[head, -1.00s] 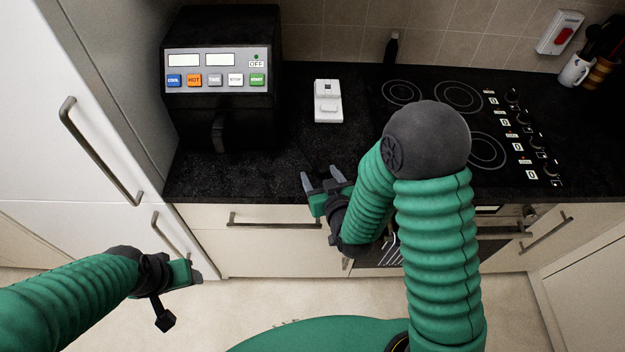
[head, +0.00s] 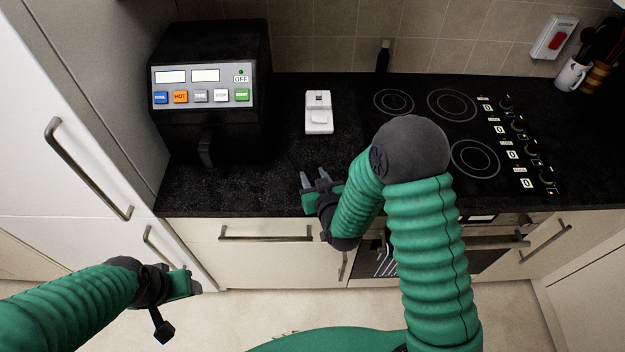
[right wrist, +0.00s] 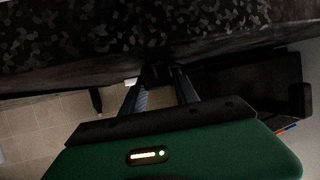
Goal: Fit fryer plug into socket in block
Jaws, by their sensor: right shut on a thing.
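The white block (head: 319,112) with a dark socket spot near its top stands on the black counter, right of the black fryer (head: 210,125). My right gripper (head: 314,177) is over the counter's front part, in front of the block and apart from it, fingers toward the back. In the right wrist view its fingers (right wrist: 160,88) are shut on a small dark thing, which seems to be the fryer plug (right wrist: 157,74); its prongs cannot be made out. A sliver of white shows beyond it. My left gripper (head: 193,284) is low, in front of the cupboards; its fingers are unclear.
The hob (head: 440,135) with its knobs lies to the right. A dark bottle (head: 383,57) stands by the back wall, and a white mug (head: 572,75) at the far right. The counter between gripper and block looks clear. Tall cupboard doors bound the left.

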